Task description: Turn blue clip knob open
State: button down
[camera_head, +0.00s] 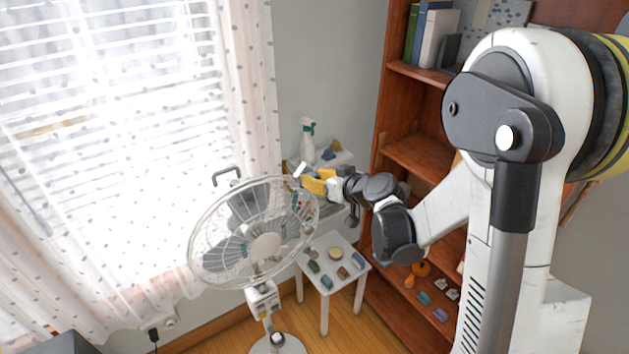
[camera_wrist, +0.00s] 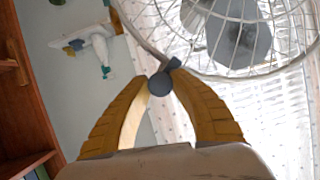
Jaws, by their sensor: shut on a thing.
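The blue-grey round clip knob (camera_wrist: 159,84) sits at the rim of the fan's wire cage in the wrist view. A small dark blue piece adjoins it at the upper right. My gripper (camera_wrist: 162,79) has its two yellow fingers shut on the knob, one fingertip on each side. In the head view the fan's cage (camera_head: 196,247) stands tilted in front of the window, and my gripper (camera_head: 316,182) is at its upper right edge. The knob cannot be made out clearly in the head view.
A spray bottle (camera_head: 307,148) stands on a surface behind my gripper. A small white table (camera_head: 322,292) with several small items stands below. A wooden bookshelf (camera_head: 412,152) is to the right. The curtained window (camera_head: 110,130) fills the left.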

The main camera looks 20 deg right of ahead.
jog(key=m+y+b, duration=0.1)
jog(key=b, duration=0.1)
jog(key=m+b, duration=0.1)
jog(key=shift+f+y+b, duration=0.3)
jog(key=shift+y+b, duration=0.05)
jog(key=shift+y, duration=0.05)
jog(key=m+y+b, duration=0.2)
jog(key=m+b, duration=0.2)
jog(key=b, duration=0.1)
jog(key=shift+w+b, duration=0.1)
jog(key=shift+b, duration=0.3)
jog(key=m+y+b, duration=0.2)
jog(key=m+b, duration=0.1)
jog(key=b, duration=0.1)
jog(key=shift+m+b, duration=0.3)
jog(key=shift+m, duration=0.1)
jog(key=shift+r+m+t+y+b, duration=0.15)
jog(key=shift+m+t+y+b, duration=0.45)
jog(key=shift+m+b, duration=0.85)
jog(key=shift+r+m, duration=0.1)
jog(key=shift+m, duration=0.15)
